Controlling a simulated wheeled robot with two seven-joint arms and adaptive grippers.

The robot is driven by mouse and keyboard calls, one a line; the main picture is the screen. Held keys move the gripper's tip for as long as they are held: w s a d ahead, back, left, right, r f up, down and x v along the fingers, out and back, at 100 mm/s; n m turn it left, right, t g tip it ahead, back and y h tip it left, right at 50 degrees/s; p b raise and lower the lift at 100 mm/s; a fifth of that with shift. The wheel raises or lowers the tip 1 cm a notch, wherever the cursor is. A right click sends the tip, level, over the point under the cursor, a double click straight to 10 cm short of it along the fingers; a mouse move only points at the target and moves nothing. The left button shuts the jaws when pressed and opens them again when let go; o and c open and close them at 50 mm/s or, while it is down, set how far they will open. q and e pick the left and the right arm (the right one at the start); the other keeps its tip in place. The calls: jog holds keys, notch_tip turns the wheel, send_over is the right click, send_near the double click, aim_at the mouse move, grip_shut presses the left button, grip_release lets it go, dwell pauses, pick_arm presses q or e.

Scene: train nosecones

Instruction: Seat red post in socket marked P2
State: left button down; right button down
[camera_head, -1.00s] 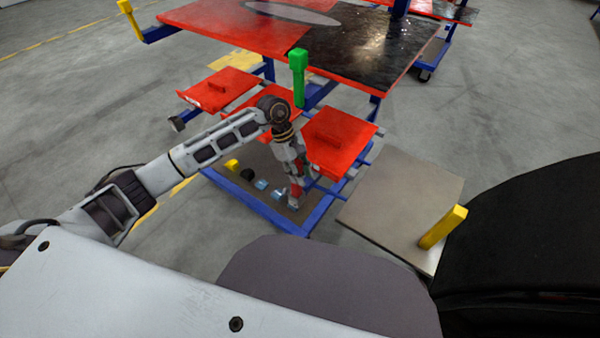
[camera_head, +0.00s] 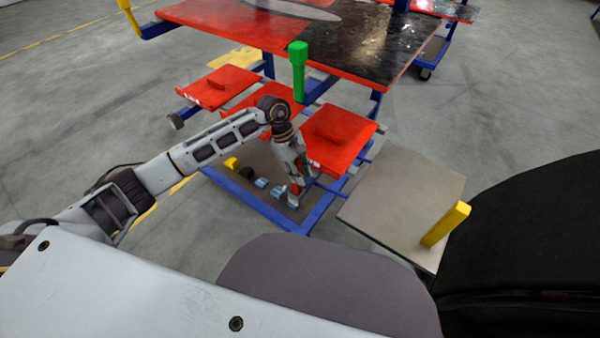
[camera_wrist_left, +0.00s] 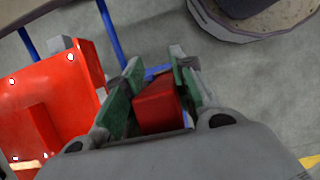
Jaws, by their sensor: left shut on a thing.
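My left gripper (camera_head: 294,194) reaches down to the low tray (camera_head: 285,177) of the blue-framed cart. In the left wrist view its green-padded fingers (camera_wrist_left: 152,85) are shut on the red post (camera_wrist_left: 156,106). Only the post's top part shows there; its lower end is hidden. In the head view a small bit of red shows between the fingers. A row of small yellow, black and pale blue pieces (camera_head: 261,183) lies left of the gripper. I cannot read a P2 mark, and whether the post is in a socket cannot be told. My right gripper is out of view.
Red panels (camera_head: 339,139) on the cart stand close behind and right of the left gripper. A green post (camera_head: 298,70) stands behind it. A grey plate (camera_head: 400,190) with a yellow post (camera_head: 445,225) is at the right. Open floor lies left.

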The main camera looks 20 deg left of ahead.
pick_arm(q)
jog(key=shift+f+b, duration=0.6)
jog(key=shift+f, duration=0.1)
jog(key=c, duration=1.1)
grip_release()
jog(key=shift+r, duration=0.15)
jog(key=v, duration=1.1)
jog(key=shift+r, duration=0.35)
jog(key=shift+a, duration=0.15)
